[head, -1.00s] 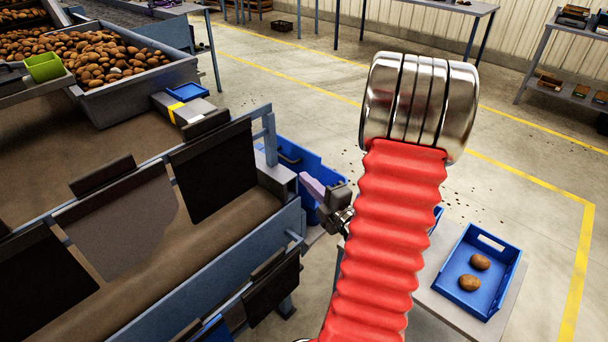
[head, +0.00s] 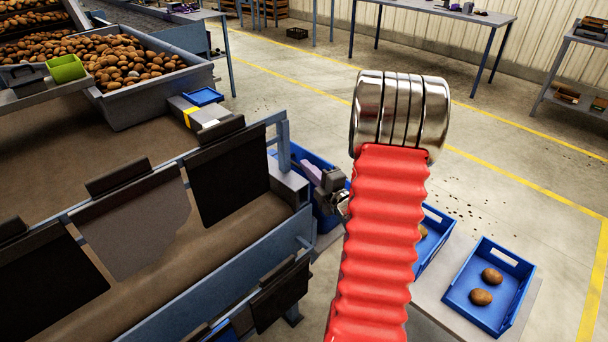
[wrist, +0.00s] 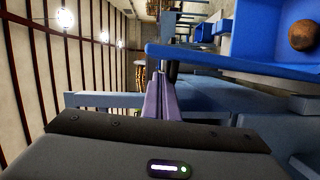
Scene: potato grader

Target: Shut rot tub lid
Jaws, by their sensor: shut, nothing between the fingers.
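My gripper (head: 306,167) has purple fingers pressed together and empty. In the head view it is beside the end of the grader, in front of a blue tub (head: 314,158) that is largely hidden by the grader, my gripper and my red-sleeved arm. In the wrist view the shut fingers (wrist: 161,96) point at the grader frame, close to the rim of a blue container (wrist: 235,62) holding a brown potato (wrist: 302,36). I cannot make out the rot tub's lid or tell whether either container is the rot tub.
The grader's blue side rail (head: 240,255) and dark hanging flaps (head: 228,172) stand left of my arm. A blue tray (head: 463,291) with two potatoes (head: 481,297) sits on a grey table (head: 430,300) at right. Concrete floor is open beyond.

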